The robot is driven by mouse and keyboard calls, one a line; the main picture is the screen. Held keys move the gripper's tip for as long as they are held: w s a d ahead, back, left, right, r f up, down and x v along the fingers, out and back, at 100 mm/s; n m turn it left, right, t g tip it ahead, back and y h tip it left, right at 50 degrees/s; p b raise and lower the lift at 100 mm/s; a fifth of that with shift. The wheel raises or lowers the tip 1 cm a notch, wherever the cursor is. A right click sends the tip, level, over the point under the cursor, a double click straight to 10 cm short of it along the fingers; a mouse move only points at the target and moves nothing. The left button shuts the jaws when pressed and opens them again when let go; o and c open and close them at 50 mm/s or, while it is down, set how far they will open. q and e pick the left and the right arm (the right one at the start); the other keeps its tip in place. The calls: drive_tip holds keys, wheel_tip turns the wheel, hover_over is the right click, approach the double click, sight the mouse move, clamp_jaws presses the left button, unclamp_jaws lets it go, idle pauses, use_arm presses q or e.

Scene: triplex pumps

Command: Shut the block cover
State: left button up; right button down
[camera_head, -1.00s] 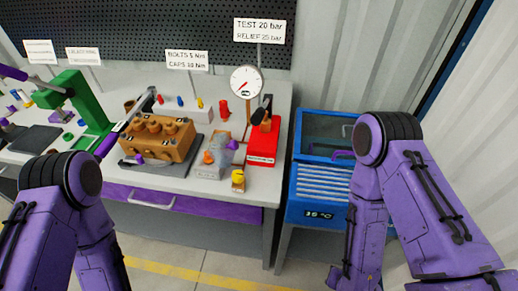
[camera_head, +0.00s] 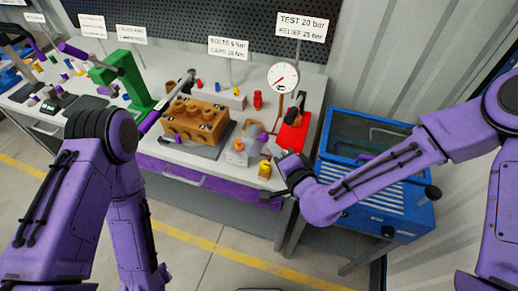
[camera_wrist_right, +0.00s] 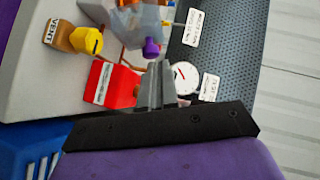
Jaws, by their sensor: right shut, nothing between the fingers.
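The grey test block (camera_head: 236,157) sits on the bench below the gauge, with an orange part and a purple knob on it. A pale, see-through panel seems to stand at its back; its angle is unclear. In the right wrist view the grey block (camera_wrist_right: 128,22) is at the top, cut by the edge, with the purple knob (camera_wrist_right: 151,48) toward me. My right gripper (camera_head: 284,156) is shut and empty, just right of the block at the bench's front. Its fingers (camera_wrist_right: 157,70) are together and appear apart from the block. My left arm hangs at the left; its gripper is out of view.
A yellow valve (camera_head: 264,169) stands close to my right gripper. A red unit (camera_head: 291,135) and the gauge (camera_head: 283,77) stand behind it. A brown pump block (camera_head: 195,122) lies to the left. A blue chest (camera_head: 400,187) is on the right, under my right arm.

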sight(252, 140)
drive_tip(key=w+a, duration=0.1)
drive_tip(key=w+a+f+p, duration=0.1)
drive_tip(key=w+a+p, duration=0.1)
drive_tip(key=a, duration=0.1)
drive_tip(key=shift+w+f, duration=0.1)
drive_tip(key=shift+f, duration=0.2)
drive_tip(key=shift+a+f, duration=0.2)
drive_tip(key=shift+a, duration=0.15)
drive_tip(key=shift+d, duration=0.1)
drive_tip(key=shift+a, duration=0.2)
